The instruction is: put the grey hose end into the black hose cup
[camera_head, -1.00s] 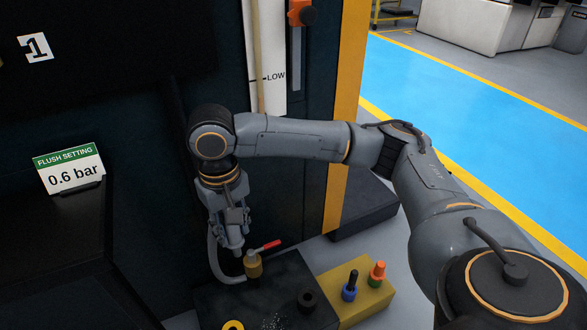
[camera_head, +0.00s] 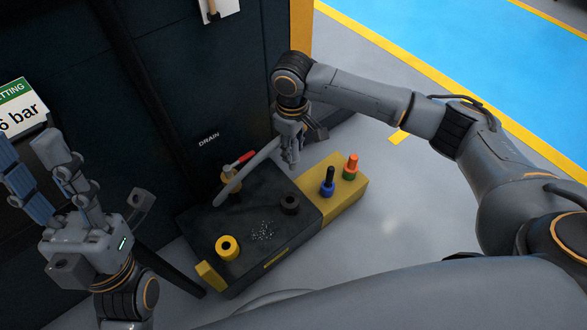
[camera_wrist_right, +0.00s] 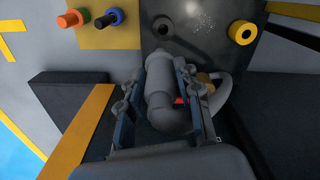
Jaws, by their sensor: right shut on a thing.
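My right gripper (camera_head: 291,150) is shut on the grey hose end (camera_wrist_right: 158,82), which sits between the blue-padded fingers in the right wrist view. The grey hose (camera_head: 247,173) runs from the brass fitting with the red handle (camera_head: 243,158) up to this gripper. The black hose cup (camera_head: 289,204) stands on the dark block; in the right wrist view the cup (camera_wrist_right: 163,27) lies just beyond the hose end, apart from it in the picture. My left gripper (camera_head: 30,152) is open and empty at the left.
A yellow ring-shaped cup (camera_head: 228,248) stands on the dark block (camera_head: 262,267), near white specks. A yellow block (camera_head: 345,197) beside it carries a black-and-blue peg (camera_head: 328,181) and an orange-and-green peg (camera_head: 350,166). The dark cabinet wall rises behind.

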